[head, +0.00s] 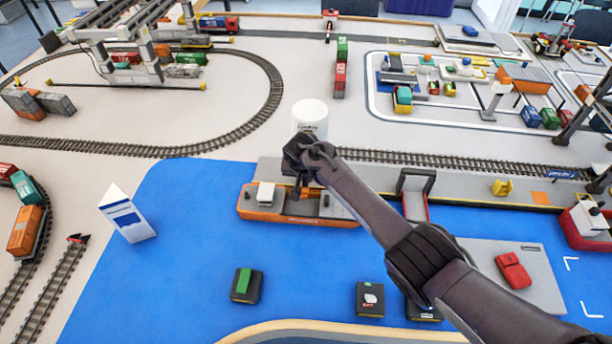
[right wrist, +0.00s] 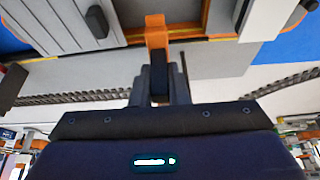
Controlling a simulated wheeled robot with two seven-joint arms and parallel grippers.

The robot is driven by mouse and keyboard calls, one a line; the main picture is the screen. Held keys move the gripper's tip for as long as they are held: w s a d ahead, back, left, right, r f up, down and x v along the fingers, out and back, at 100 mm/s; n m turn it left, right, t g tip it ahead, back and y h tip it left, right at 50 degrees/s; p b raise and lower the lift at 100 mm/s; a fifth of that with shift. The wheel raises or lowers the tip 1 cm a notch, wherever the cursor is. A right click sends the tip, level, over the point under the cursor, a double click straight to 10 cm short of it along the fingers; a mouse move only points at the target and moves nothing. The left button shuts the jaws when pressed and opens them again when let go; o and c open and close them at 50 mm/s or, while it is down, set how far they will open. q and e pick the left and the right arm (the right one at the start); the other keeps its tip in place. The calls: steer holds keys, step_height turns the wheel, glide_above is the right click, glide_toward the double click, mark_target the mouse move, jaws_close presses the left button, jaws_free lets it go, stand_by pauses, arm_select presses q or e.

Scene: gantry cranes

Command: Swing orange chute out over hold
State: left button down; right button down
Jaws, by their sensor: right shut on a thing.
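The orange chute (right wrist: 157,35) shows in the right wrist view as a narrow orange piece reaching from my fingers toward the ship's deck. My right gripper (right wrist: 160,88) is shut on its near end, where a dark part sits between the fingers. In the head view my right gripper (head: 304,172) is just in front of the white silo (head: 310,113), above the quay-side edge of the orange ship (head: 262,213); it hides most of the chute. The ship's hold (head: 298,207) lies amidships, partly covered by my gripper and arm. My left gripper is out of view.
A grey quay (head: 375,180) and a railway track (head: 440,158) run behind the ship. Blue water (head: 190,250) is open in front, with a white-and-blue sign (head: 126,215) at left and dark button blocks (head: 246,285) near the front.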

steer(key=c, duration=1.4)
jaws_free()
steer(key=shift+w, duration=0.1)
steer(key=shift+r, duration=0.1)
steer(key=shift+a+r, duration=0.1)
steer(key=shift+r, duration=0.2)
steer(key=v, duration=0.7)
steer(key=shift+s+f, duration=0.1)
steer(key=shift+s, duration=0.15)
